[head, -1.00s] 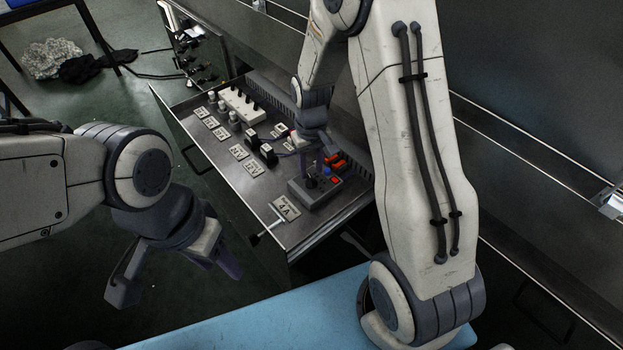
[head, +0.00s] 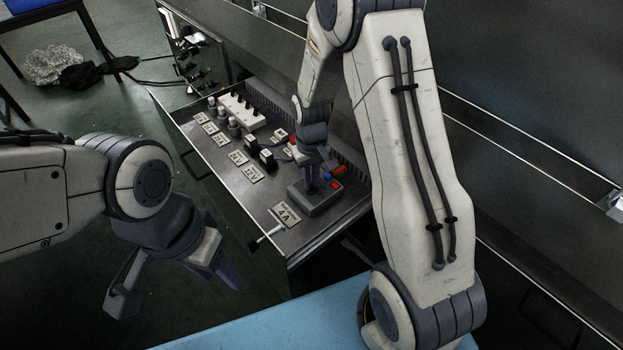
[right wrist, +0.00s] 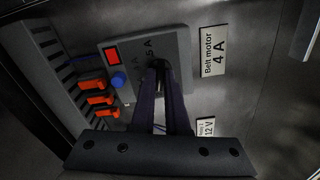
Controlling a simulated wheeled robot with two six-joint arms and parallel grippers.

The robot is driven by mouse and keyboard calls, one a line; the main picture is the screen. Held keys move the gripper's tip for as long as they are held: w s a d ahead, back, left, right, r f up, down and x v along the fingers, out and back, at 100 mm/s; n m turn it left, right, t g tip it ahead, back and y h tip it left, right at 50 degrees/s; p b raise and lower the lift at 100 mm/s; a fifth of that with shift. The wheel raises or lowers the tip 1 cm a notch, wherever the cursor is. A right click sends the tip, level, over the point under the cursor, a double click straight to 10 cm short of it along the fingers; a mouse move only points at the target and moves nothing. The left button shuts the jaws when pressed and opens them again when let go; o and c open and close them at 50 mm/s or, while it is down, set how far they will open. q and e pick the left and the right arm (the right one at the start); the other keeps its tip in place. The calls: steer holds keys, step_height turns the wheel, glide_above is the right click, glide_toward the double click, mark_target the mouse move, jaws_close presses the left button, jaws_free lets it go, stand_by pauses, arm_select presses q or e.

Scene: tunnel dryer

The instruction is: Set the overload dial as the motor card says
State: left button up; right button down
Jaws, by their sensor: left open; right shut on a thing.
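The grey overload unit (head: 322,205) sits in the open drawer; it also shows in the right wrist view (right wrist: 182,42). It carries a red button (right wrist: 112,56) and a blue button (right wrist: 118,80). My right gripper (right wrist: 160,70) is shut on its dark dial, and the fingers hide most of the dial and its pointer. A "5 A" mark (right wrist: 148,48) shows beside the fingers; other marks are partly hidden. The motor card (right wrist: 212,52) reads "Belt motor 4 A" and lies beside the unit; it also shows in the head view (head: 286,214). My left gripper (head: 172,280) is open and empty, left of the drawer.
The drawer (head: 232,198) also holds several labelled cards, black and grey parts, and a white block (head: 241,111) with dark pegs. Orange parts (right wrist: 97,98) sit beside the unit. A T-shaped handle (head: 266,237) is at the drawer's front. A blue surface (head: 265,325) lies nearest me.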

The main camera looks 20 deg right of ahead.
steer(key=shift+r+m+p, duration=0.25)
steer(key=shift+m+p, duration=0.65)
steer(key=shift+p, duration=0.2)
steer(key=m+p, duration=0.2)
steer(key=shift+m+p, duration=0.3)
steer(key=m+p, duration=0.4)
steer(key=m, duration=0.2)
steer(key=shift+p, duration=0.4)
steer(key=m+p, duration=0.2)
steer(key=m, duration=0.2)
steer(key=shift+w+m+p, duration=0.1)
steer(key=shift+m+p, duration=0.25)
steer(key=shift+m, duration=0.05)
steer(key=m+p, duration=0.1)
steer(key=m, duration=0.3)
steer(key=shift+f+p, duration=0.15)
steer(key=shift+p, duration=0.25)
steer(key=shift+m, duration=0.3)
steer(key=c, duration=0.9)
jaws_free()
